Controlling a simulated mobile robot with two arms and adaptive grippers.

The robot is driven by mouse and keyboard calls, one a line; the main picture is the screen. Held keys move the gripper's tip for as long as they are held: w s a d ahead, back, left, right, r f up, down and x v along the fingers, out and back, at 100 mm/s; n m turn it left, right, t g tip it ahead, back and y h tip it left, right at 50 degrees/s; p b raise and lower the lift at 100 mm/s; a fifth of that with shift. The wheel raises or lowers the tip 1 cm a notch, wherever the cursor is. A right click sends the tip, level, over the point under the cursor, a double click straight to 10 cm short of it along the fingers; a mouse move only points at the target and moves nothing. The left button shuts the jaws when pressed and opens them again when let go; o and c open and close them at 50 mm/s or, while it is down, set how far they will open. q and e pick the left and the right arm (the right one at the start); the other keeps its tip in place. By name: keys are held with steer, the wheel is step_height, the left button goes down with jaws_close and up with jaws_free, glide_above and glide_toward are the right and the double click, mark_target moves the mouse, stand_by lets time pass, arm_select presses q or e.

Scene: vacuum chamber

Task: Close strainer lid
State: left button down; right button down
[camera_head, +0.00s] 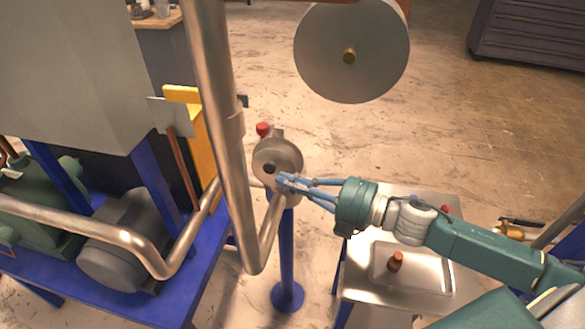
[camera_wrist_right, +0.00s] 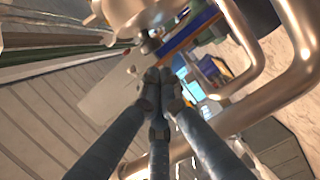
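The strainer appears to be the small round metal body on a blue post. Its round face (camera_head: 277,158), with a dark round spot, is toward me; I cannot tell whether this is the lid or the open body. My right gripper (camera_head: 285,182) reaches in from the right, its blue fingertips at the lower right edge of this face. Contact is unclear. In the right wrist view the fingertips (camera_wrist_right: 160,78) are drawn together, with nothing visible between them. A rounded metal part (camera_wrist_right: 140,15) lies beyond them. My left gripper is not in view.
A thick vertical metal pipe (camera_head: 222,120) stands just left of the strainer. A large metal disc (camera_head: 352,75) with a brass knob hangs above right. A metal table (camera_head: 360,284) with a tray and red-brown piece is below my right arm. Blue-framed pumps stand left.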

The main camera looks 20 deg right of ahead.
mark_target(293, 168)
steer(key=w+d, duration=0.1)
steer(key=w+d+f+p, duration=0.1)
steer(key=w, duration=0.1)
steer(key=shift+w+d, duration=0.1)
steer(key=shift+w, duration=0.1)
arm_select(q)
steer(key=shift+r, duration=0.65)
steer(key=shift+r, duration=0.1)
arm_select(e)
steer(key=shift+d+r, duration=0.1)
steer(key=shift+w+d+r+m+p, duration=0.15)
steer(key=shift+d+m+p, duration=0.05)
steer(key=shift+m+p, duration=0.1)
steer(key=shift+w+a, duration=0.15)
steer(key=shift+w, duration=0.05)
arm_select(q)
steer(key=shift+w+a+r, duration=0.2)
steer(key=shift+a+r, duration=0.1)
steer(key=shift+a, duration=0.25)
